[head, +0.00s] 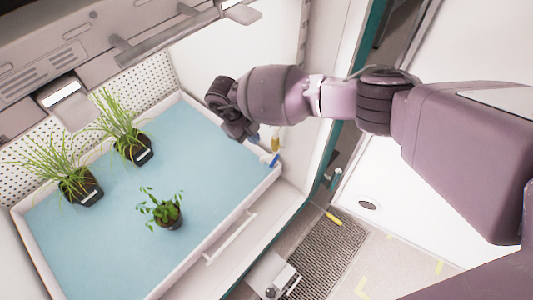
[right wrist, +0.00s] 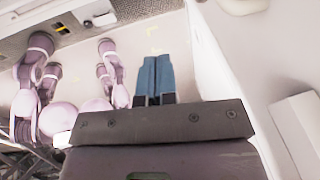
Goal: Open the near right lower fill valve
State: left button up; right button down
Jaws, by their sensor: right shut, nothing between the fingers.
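A small valve with a blue handle (head: 270,159) sits at the right rim of the blue-floored tray. A yellow fitting (head: 276,143) stands just behind it. I cannot tell for certain which of them is the near right lower fill valve. My right gripper (head: 255,139) hangs over the tray's right corner, just up and left of the blue handle, apparently apart from it. In the right wrist view its blue fingers (right wrist: 155,76) are together with nothing between them. My left gripper is not in view.
The tray (head: 238,206) holds three potted plants: two grassy ones (head: 82,190) (head: 135,151) at the left and a small leafy one (head: 168,215) in front. A white wall panel and post (head: 338,100) stand right of the tray. A yellow-handled tool (head: 333,219) lies by a floor grate (head: 315,250).

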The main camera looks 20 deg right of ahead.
jog(key=b, duration=0.3)
send_over(274, 162)
jog(key=s+a, duration=0.1)
jog(key=a, duration=0.2)
notch_tip(274, 162, down, 10)
jog(key=f, duration=0.1)
jog(key=w+d+f+b, duration=0.1)
jog(key=shift+d+f+b, duration=0.3)
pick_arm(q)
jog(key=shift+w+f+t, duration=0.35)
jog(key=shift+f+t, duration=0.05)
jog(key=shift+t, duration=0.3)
pick_arm(e)
jog(key=shift+w+d, duration=0.1)
jog(key=shift+w, duration=0.05)
